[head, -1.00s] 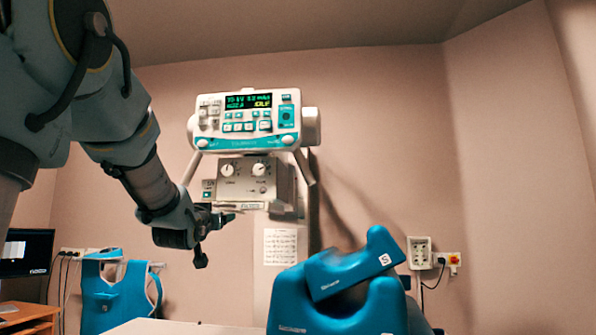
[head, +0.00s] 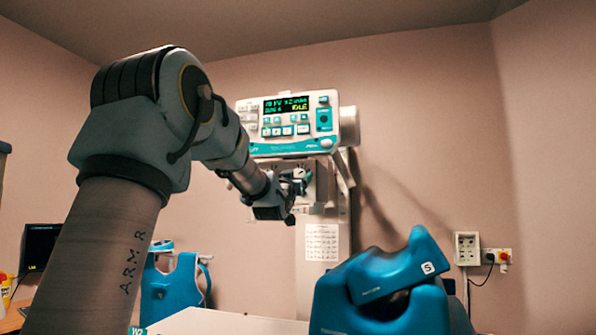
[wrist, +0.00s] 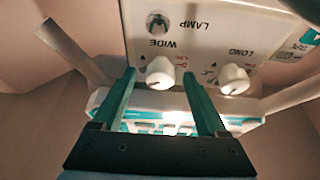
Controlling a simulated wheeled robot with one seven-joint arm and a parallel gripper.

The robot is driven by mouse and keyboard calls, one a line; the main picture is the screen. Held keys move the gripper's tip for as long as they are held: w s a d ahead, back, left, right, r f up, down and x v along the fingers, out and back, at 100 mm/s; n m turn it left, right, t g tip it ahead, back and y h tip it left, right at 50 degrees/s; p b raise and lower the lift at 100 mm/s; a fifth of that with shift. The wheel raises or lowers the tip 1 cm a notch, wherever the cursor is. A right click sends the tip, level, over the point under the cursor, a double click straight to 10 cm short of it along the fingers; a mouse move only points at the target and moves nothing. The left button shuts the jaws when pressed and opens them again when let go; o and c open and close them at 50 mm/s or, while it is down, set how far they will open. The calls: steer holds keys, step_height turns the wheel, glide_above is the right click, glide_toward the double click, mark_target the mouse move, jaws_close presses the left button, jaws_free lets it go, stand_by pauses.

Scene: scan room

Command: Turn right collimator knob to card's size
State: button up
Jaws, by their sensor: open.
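The collimator face (wrist: 222,30) appears upside down in the wrist view, with two white knobs. The knob marked WIDE (wrist: 159,73) lies between the tips of my gripper (wrist: 160,75), with a gap on each side. It is the right one when the face is upright. The knob marked LONG (wrist: 233,79) is outside the fingers. My gripper is open with teal fingers; in the head view it (head: 303,180) is at the collimator, and my arm hides most of that face. A white sheet (head: 322,242) hangs on the column below; its text is too small to read.
The control console (head: 290,122) with a lit display sits just above the collimator. A blue moulded support (head: 385,300) stands at front right. A blue apron (head: 170,290) hangs at left. A pale table surface (head: 215,322) is below.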

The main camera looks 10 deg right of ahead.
steer(key=shift+w+d+r, duration=0.1)
steer(key=shift+w+d, duration=0.05)
steer(key=shift+w, duration=0.1)
steer(key=shift+c, duration=0.3)
jaws_close()
